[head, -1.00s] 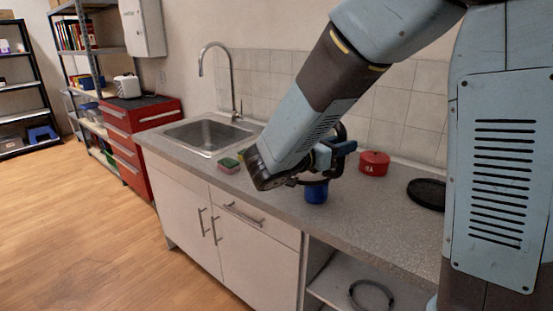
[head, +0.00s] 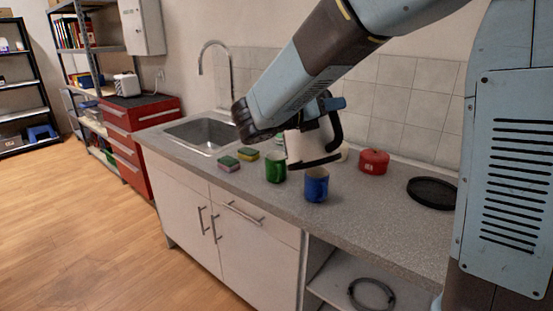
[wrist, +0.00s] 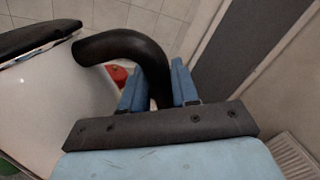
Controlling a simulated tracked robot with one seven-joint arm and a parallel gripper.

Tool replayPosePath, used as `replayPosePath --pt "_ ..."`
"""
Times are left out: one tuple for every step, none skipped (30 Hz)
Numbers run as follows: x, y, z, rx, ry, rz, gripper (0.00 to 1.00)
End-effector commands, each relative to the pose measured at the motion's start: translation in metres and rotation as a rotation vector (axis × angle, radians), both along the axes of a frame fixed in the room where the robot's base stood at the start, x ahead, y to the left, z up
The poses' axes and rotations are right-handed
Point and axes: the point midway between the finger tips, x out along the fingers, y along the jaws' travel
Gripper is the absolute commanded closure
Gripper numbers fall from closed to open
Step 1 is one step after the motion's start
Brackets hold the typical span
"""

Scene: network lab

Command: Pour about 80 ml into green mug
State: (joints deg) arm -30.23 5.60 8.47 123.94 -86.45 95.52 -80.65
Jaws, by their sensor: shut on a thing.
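My gripper (wrist: 158,88) is shut on the black handle (wrist: 120,48) of a white kettle (head: 308,143); its blue fingers also show in the head view (head: 331,102). The kettle hangs above the counter, slightly tilted, with its black bottom edge (head: 315,163) in sight. Its spout is hidden. The green mug (head: 275,168) stands upright on the counter, below and left of the kettle, its upper part close to the kettle in the picture. I cannot see inside it. The blue mug (head: 316,186) stands in front, to the right of the green one.
Two sponges (head: 229,164) lie left of the green mug, near the sink (head: 210,133). A red pot (head: 374,162) and a round black tray (head: 432,193) stand to the right. A pale object (head: 343,152) is partly hidden behind the kettle. The counter's right front is clear.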

Motion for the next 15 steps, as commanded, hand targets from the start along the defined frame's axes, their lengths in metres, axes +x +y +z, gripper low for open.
replayPosePath --pt "0.004 0.003 0.004 -0.014 0.018 0.000 1.00" --pt "0.006 0.004 0.005 -0.022 0.033 0.000 1.00" --pt "0.008 0.005 0.007 -0.029 0.044 0.000 1.00" --pt "0.009 0.006 0.008 -0.038 0.059 0.000 1.00" --pt "0.011 0.007 0.009 -0.046 0.071 0.000 1.00" --pt "0.013 0.008 0.010 -0.054 0.084 0.000 1.00" --pt "0.014 0.009 0.011 -0.062 0.097 0.000 1.00" --pt "0.016 0.010 0.012 -0.070 0.109 0.000 1.00" --pt "0.018 0.012 0.013 -0.078 0.122 0.000 1.00" --pt "0.020 0.013 0.014 -0.086 0.134 0.000 1.00" --pt "0.021 0.013 0.015 -0.093 0.146 0.000 1.00" --pt "0.023 0.014 0.016 -0.102 0.159 0.000 1.00" --pt "0.024 0.015 0.017 -0.109 0.170 0.000 1.00" --pt "0.025 0.016 0.017 -0.116 0.181 0.000 1.00" --pt "0.027 0.017 0.018 -0.124 0.194 0.000 1.00"
